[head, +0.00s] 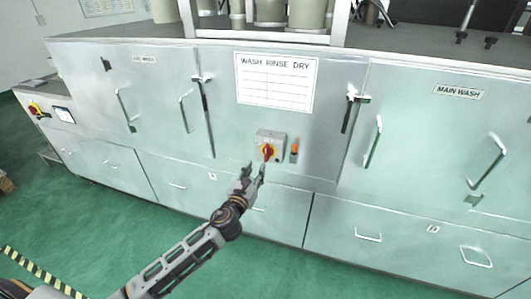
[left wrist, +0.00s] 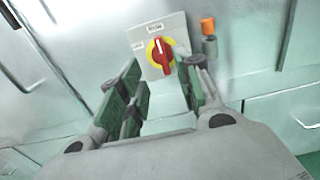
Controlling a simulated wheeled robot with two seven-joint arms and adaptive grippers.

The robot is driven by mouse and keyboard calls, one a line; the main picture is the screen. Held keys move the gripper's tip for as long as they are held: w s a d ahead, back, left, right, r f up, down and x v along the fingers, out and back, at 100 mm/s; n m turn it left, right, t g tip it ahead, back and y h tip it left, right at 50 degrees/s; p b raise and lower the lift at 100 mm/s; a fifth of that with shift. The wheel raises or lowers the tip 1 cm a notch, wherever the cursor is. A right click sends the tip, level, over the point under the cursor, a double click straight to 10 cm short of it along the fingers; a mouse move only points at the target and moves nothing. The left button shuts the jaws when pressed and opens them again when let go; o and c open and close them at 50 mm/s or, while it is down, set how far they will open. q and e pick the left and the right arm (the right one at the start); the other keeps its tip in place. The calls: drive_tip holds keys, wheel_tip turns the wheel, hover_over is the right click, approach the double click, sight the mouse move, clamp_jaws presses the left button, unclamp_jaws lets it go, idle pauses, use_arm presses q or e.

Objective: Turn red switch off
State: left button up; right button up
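The red switch (head: 268,152) is a red rotary knob on a yellow disc, set on a grey box (head: 276,139) on the cabinet front. In the left wrist view the red knob (left wrist: 162,54) stands near upright, with a white line along it. My left gripper (head: 256,172) is just below and slightly left of the knob in the head view. In the left wrist view its green-padded fingers (left wrist: 160,90) are apart, with nothing between them, and the knob lies just beyond the gap. I cannot tell whether a fingertip touches the box. My right gripper is not in view.
An orange-topped fitting (head: 294,151) sits right of the switch box, close to the right finger in the left wrist view (left wrist: 208,36). Door handles (head: 373,142) stick out from the steel cabinet. Another red-and-yellow switch (head: 36,109) is at far left. Green floor is open in front.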

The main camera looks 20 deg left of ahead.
sight(266, 152)
use_arm(q)
drive_tip(key=w, duration=0.6)
drive_tip(key=shift+w+d+r+p, duration=0.1)
drive_tip(key=shift+w+p, duration=0.2)
drive_tip(key=shift+w, duration=1.65)
drive_tip(key=shift+w+d, duration=0.1)
drive_tip(key=shift+w, duration=1.05)
use_arm(e)
drive_tip(key=shift+s+a+r, duration=0.1)
drive_tip(key=shift+a+r, duration=0.25)
drive_tip(key=shift+a, duration=0.05)
drive_tip(key=shift+a, duration=0.2)
use_arm(q)
clamp_jaws()
use_arm(e)
drive_tip(key=shift+a, duration=0.15)
